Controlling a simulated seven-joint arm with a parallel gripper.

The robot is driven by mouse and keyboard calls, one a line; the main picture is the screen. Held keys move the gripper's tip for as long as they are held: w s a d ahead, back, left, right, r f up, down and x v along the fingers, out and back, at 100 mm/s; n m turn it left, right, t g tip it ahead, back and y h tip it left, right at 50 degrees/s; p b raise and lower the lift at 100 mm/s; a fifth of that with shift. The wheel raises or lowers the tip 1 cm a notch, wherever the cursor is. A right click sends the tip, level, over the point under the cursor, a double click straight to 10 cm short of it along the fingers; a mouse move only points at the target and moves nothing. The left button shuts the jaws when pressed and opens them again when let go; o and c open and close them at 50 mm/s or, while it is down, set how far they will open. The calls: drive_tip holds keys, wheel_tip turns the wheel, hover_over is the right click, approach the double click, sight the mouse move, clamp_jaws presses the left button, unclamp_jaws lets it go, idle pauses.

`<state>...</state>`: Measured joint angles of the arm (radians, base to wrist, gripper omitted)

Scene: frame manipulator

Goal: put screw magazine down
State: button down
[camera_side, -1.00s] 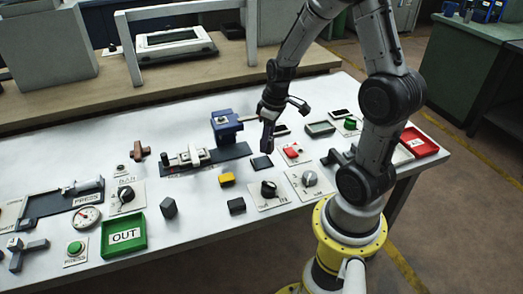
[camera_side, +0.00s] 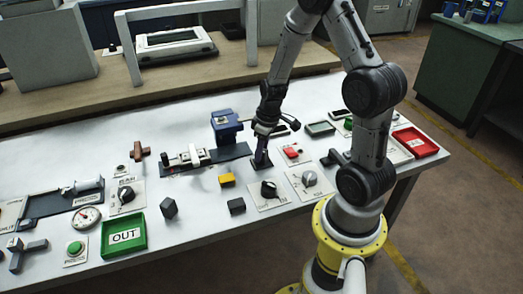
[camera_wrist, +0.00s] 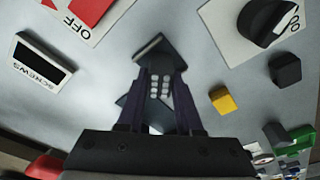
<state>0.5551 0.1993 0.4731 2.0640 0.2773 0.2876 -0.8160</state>
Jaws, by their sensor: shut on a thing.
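My gripper (camera_side: 261,160) is low over the table, right of the blue vise-like fixture. In the wrist view its fingers (camera_wrist: 160,78) are shut on the screw magazine (camera_wrist: 160,88), a dark block with rows of pale dots. A dark flat piece (camera_wrist: 128,101) shows just beside and beneath it, partly covered by the fingers. The magazine seems upright and very close to the table; I cannot tell whether it touches. In the side view the fingers mostly hide it.
A pad marked SCREWS (camera_wrist: 40,66) lies to the left in the wrist view. A red switch on an OFF plate (camera_side: 292,153), a black knob (camera_side: 268,189), a yellow block (camera_side: 227,180) and the blue fixture (camera_side: 226,124) stand close around. Bare table lies between them.

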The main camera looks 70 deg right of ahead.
sight(267, 152)
drive_tip(key=c, duration=0.6)
unclamp_jaws()
wheel_tip(267, 152, up, 12)
drive_tip(key=s, duration=0.2)
drive_tip(key=s+a+r+t, duration=0.1)
drive_tip(key=s+a+r, duration=0.3)
drive_tip(key=a, duration=0.1)
drive_tip(key=s+a+r+t, duration=0.1)
drive_tip(key=s+a+r, duration=0.2)
drive_tip(key=a, duration=0.3)
drive_tip(key=s+a+r+t, duration=0.1)
drive_tip(key=s+a+r, duration=0.3)
drive_tip(key=a, duration=0.1)
drive_tip(key=shift+s+a+r+t, duration=0.3)
drive_tip(key=shift+s+r+t, duration=0.05)
drive_tip(key=shift+t, duration=0.05)
